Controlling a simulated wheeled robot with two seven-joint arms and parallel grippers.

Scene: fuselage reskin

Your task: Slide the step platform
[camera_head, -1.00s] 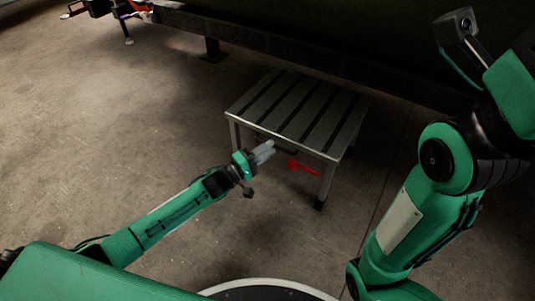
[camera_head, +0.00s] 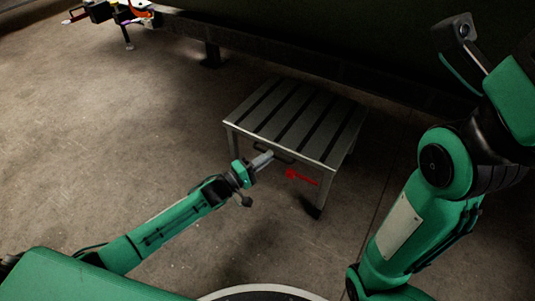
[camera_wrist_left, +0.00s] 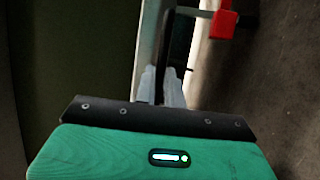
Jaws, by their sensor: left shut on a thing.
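The step platform (camera_head: 318,153) is a low metal stand with a grey top crossed by dark strips, upright on the floor. A dark handle (camera_head: 279,155) is on its front edge, and it also shows in the left wrist view (camera_wrist_left: 174,40). My left gripper (camera_head: 264,158) is at this handle, at the platform's near side. In the left wrist view its pale fingers (camera_wrist_left: 162,82) are shut around the dark bar. The platform's far legs are mostly hidden. My right arm shows at the right, but its gripper does not.
A red part (camera_head: 300,177) sits below the platform's front edge. A dark beam-like structure (camera_head: 300,50) with a support leg stands behind the platform. Colourful items on a stand (camera_head: 110,12) are at the top left. The floor to the left is clear.

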